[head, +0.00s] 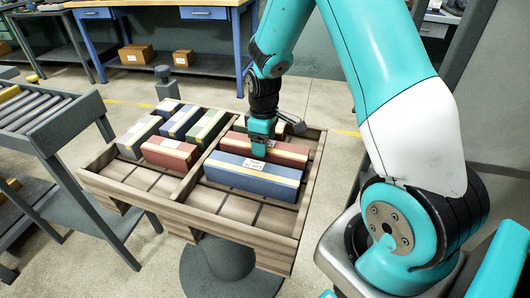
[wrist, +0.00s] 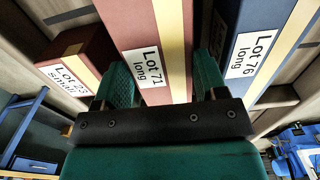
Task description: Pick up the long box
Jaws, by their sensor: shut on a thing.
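A long red box (wrist: 146,40) with a pale yellow stripe and a "Lot 71 long" label fills the middle of the wrist view. My gripper (wrist: 164,80) is shut on it, with one teal finger on each side. In the head view my gripper (head: 258,148) reaches down into the right compartment, and part of the red box (head: 288,155) shows behind a blue box. I cannot tell whether the red box is clear of the tray floor. The long blue box (head: 252,178), labelled "Lot 76 long" in the wrist view (wrist: 252,55), lies alongside it.
A divided wooden tray (head: 180,209) on a pedestal holds several boxes. A smaller red box (head: 170,153), a grey box (head: 138,137) and others fill the left compartment's back. Both compartments' front parts are bare. A roller conveyor (head: 40,115) stands at left.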

